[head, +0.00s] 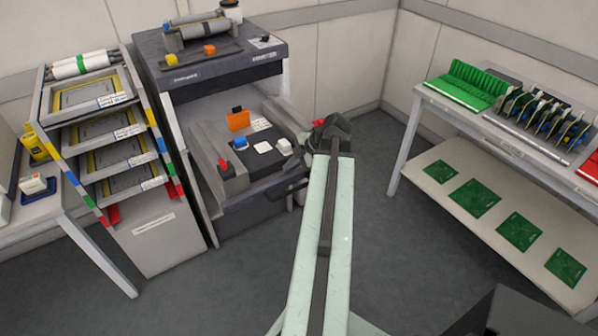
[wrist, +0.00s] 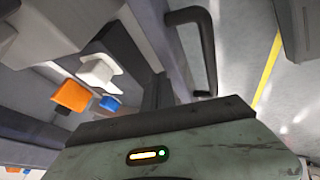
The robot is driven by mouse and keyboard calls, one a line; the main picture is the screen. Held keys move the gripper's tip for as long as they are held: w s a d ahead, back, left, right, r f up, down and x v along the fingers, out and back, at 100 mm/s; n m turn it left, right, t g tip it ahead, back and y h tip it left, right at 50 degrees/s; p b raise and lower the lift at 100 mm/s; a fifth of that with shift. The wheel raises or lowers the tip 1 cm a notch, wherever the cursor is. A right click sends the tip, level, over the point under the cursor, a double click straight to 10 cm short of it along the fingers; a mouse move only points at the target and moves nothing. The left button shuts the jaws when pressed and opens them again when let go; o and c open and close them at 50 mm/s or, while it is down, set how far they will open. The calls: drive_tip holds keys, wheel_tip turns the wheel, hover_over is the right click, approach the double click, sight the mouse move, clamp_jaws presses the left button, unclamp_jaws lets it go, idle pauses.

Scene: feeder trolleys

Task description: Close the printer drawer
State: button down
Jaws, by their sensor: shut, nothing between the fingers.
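The printer (head: 222,68) is the dark grey machine left of centre in the head view. Its grey drawer (head: 207,160) appears to stand out from the housing, with small parts on it. A dark bar handle (head: 288,186) is on its front; the handle also shows large in the wrist view (wrist: 207,50). My gripper (head: 328,132) is at the drawer's right front side, its fingers partly hidden by my own wrist. In the wrist view my gripper (wrist: 157,90) is shut and empty, beside the handle; I cannot tell whether they touch.
On the drawer are an orange block (head: 238,120) and a white block (head: 284,146). A tray rack (head: 155,228) stands close at the printer's left. A bench (head: 440,165) with green boards stands at right. The floor (head: 385,210) between is clear.

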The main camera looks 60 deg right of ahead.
drive_tip(key=shift+w+d, duration=0.3)
drive_tip(key=shift+w, duration=0.35)
